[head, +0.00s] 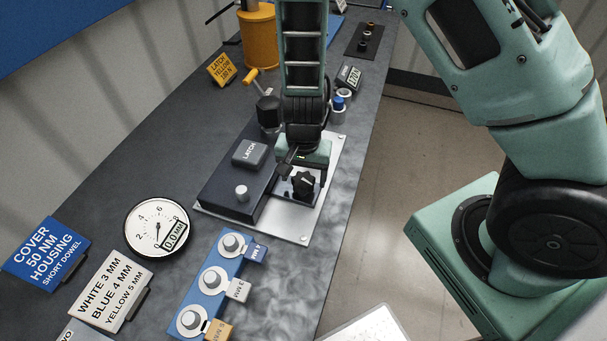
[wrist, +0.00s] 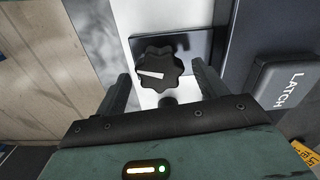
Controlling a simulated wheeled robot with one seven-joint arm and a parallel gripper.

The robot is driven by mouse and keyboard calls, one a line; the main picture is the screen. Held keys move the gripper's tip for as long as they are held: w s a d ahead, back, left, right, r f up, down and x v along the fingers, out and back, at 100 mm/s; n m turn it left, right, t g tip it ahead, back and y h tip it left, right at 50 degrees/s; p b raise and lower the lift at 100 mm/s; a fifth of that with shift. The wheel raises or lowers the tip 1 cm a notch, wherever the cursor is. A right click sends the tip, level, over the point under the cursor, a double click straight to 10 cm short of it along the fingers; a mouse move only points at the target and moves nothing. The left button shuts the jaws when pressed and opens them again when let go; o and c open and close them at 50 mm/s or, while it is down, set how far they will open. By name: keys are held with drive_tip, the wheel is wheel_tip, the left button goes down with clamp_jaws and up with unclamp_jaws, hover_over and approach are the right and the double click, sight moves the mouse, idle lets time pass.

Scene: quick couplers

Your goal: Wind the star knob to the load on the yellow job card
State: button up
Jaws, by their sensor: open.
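The black lobed star knob (head: 303,184) stands on a silver plate beside the dark latch housing (head: 232,197). In the wrist view the knob (wrist: 158,70) carries a white pointer mark aimed left. My gripper (wrist: 161,78) is open, its two fingers left and right of the knob with gaps visible; it holds nothing. In the head view my gripper (head: 294,165) is just behind the knob, partly hidden by my wrist. The yellow job card (head: 223,69) stands at the back left and appears to read LATCH YELLOW 180 N. A small digital display (head: 348,78) stands behind my wrist, its digits unclear.
A grey LATCH block (head: 250,152) sits on the housing. A round dial gauge (head: 157,228), a blue block with several round fittings (head: 212,280), and blue (head: 46,254) and white (head: 110,290) cards stand at front left. An orange cylinder (head: 258,38) stands at the back.

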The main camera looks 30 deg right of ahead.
sight(303, 179)
drive_tip(key=c, duration=1)
drive_tip(key=shift+o, duration=0.2)
drive_tip(key=shift+m+p, duration=0.45)
drive_tip(key=shift+m, duration=0.45)
drive_tip(key=o, duration=1)
drive_tip(key=shift+c, duration=0.2)
wheel_tip(303, 179, up, 17)
drive_tip(key=p, duration=0.2)
drive_tip(key=shift+r+p, duration=0.2)
drive_tip(key=shift+p, duration=0.15)
